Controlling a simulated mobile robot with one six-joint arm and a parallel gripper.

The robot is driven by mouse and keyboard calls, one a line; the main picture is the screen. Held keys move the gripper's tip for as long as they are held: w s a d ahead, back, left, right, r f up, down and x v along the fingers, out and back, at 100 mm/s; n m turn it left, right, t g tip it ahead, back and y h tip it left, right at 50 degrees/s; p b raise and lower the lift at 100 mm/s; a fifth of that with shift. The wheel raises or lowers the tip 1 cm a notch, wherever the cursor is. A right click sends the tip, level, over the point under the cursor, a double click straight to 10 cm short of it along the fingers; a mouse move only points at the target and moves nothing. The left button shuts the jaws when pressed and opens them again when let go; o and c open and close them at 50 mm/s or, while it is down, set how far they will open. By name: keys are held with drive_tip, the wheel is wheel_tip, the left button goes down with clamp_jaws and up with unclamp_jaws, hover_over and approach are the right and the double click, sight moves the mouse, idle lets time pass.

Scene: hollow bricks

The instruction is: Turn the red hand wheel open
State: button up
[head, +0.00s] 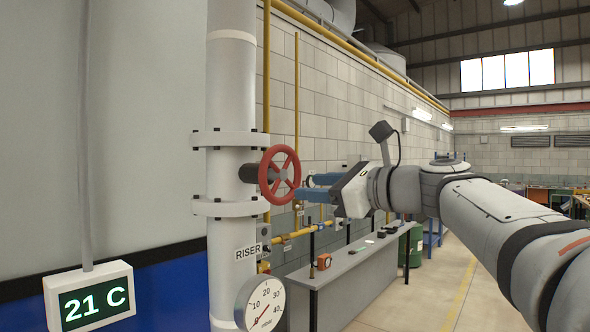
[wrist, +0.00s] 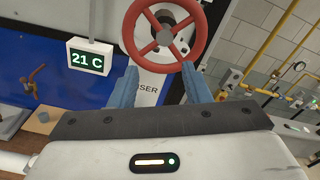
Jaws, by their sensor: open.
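The red hand wheel (head: 280,172) sits on a dark stem on the right side of the grey riser pipe (head: 232,70), between two bolted flanges. My gripper (head: 301,187) has blue fingers and is just right of the wheel in the head view. In the wrist view the red wheel (wrist: 165,32) is at the top, ahead of the fingers. The blue fingertips (wrist: 164,82) are apart, with nothing between them, below the wheel's lower rim. In the head view the fingers reach close to the rim; I cannot tell whether they touch it.
A dial gauge (head: 261,305) is low on the riser. A 21 C display (head: 90,297) hangs at left. Yellow pipes (head: 298,232) run along the block wall. A grey bench (head: 350,275) with small items stands behind. Floor at right is clear.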

sight(284, 175)
drive_tip(key=w+a, duration=0.1)
drive_tip(key=a, duration=0.1)
drive_tip(key=w+a+r+p, duration=0.1)
drive_tip(key=w+a, duration=0.1)
drive_tip(key=w+a+p, duration=0.1)
drive_tip(key=w+a, duration=0.1)
drive_tip(key=shift+a+r, duration=0.1)
drive_tip(key=shift+r, duration=0.25)
drive_tip(key=shift+c, duration=0.2)
clamp_jaws()
drive_tip(key=shift+d, duration=0.25)
drive_tip(key=shift+s+a, duration=0.1)
drive_tip(key=shift+s, duration=0.1)
